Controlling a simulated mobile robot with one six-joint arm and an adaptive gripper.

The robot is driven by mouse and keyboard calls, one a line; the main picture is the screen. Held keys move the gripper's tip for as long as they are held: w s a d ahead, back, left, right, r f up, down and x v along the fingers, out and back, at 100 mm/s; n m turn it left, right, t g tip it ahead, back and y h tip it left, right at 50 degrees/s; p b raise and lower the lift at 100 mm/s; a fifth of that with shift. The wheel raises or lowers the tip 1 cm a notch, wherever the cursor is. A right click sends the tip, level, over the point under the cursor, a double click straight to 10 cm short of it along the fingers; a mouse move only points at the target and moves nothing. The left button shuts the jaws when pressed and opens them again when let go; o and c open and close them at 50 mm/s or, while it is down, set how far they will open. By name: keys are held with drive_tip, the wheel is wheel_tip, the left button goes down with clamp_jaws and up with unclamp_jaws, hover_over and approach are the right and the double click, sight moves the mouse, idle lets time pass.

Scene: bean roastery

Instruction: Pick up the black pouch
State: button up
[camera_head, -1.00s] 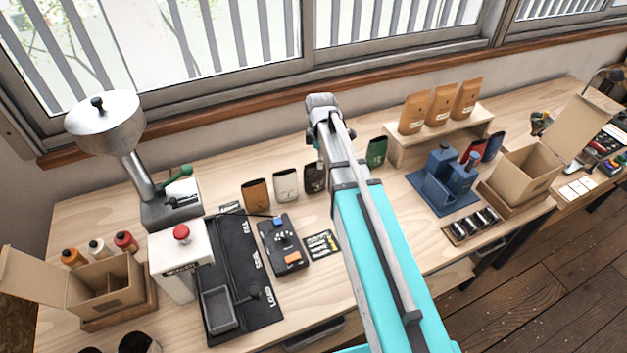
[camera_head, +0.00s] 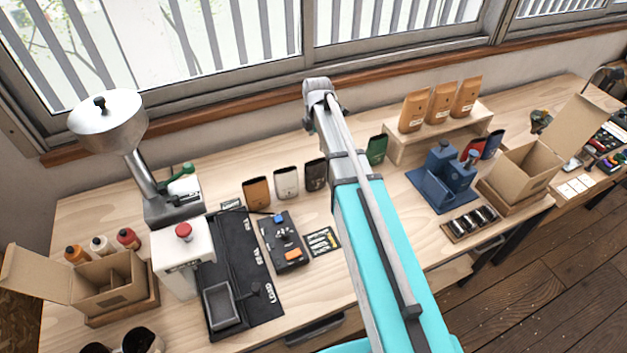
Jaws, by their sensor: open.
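The black pouch (camera_head: 315,175) stands upright on the wooden bench, just left of my turquoise and grey arm. It is the right-hand one of three pouches in a row, beside a white pouch (camera_head: 286,182) and a brown pouch (camera_head: 256,192). My arm reaches up the middle of the view, and its far joint is above and behind the black pouch. My gripper's fingers cannot be made out; the arm hides that area. Nothing is seen holding the pouch.
A green pouch (camera_head: 376,149) stands right of my arm, beside a wooden riser (camera_head: 398,150) with three orange-brown bags. A control box (camera_head: 283,243) and black mat (camera_head: 262,318) lie in front of the pouches. A grinder (camera_head: 110,120) stands left; a blue stand (camera_head: 440,188) and open carton (camera_head: 520,170) stand right.

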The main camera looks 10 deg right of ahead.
sight(316, 167)
drive_tip(key=shift+f+b, duration=4.2)
drive_tip(key=shift+f, duration=0.1)
drive_tip(key=shift+f, duration=0.15)
drive_tip(key=f+b, duration=0.5)
drive_tip(key=shift+w, duration=0.2)
drive_tip(key=shift+r, duration=0.1)
drive_tip(key=c, duration=0.9)
